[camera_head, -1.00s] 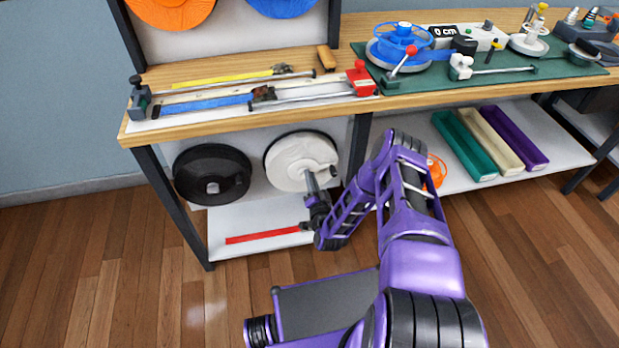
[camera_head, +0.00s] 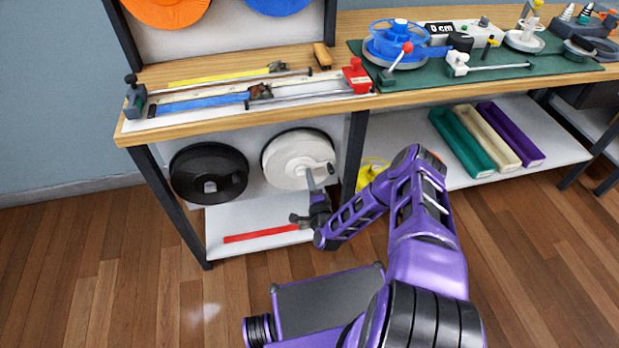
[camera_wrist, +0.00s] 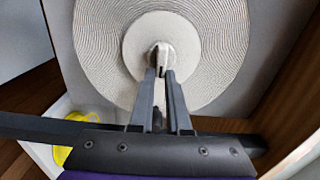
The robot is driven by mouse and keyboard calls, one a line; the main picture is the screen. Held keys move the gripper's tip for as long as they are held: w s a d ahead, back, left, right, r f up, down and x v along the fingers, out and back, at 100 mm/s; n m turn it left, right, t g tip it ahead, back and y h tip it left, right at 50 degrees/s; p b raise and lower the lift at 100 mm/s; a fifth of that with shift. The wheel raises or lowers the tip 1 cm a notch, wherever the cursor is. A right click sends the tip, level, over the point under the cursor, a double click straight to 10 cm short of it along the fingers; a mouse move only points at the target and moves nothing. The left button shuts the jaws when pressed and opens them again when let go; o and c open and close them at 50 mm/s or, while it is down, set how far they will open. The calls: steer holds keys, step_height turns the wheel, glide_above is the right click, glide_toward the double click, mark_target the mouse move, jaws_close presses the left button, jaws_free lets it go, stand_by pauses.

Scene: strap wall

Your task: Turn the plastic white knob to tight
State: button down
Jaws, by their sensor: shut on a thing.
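The white knob (camera_wrist: 158,54) sits at the centre of the white strap reel (camera_wrist: 90,45), which is mounted under the wooden bench. In the head view the same white reel (camera_head: 284,160) hangs right of a black one. My gripper (camera_wrist: 161,72) points at the middle of the reel, and its two fingertips are shut on the knob's near end. In the head view my gripper (camera_head: 313,182) reaches up to the reel's lower right; the fingers hide part of the knob there. I cannot tell how tight the knob is.
The black reel (camera_head: 208,173) hangs to the left. A red strap (camera_head: 262,235) lies on the white lower shelf (camera_head: 225,220). A yellow reel (camera_head: 372,170) is behind my arm. A dark bench leg (camera_head: 356,150) stands close to the right of the white reel.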

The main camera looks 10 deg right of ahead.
stand_by(0.4)
steer(key=c, duration=0.9)
jaws_free()
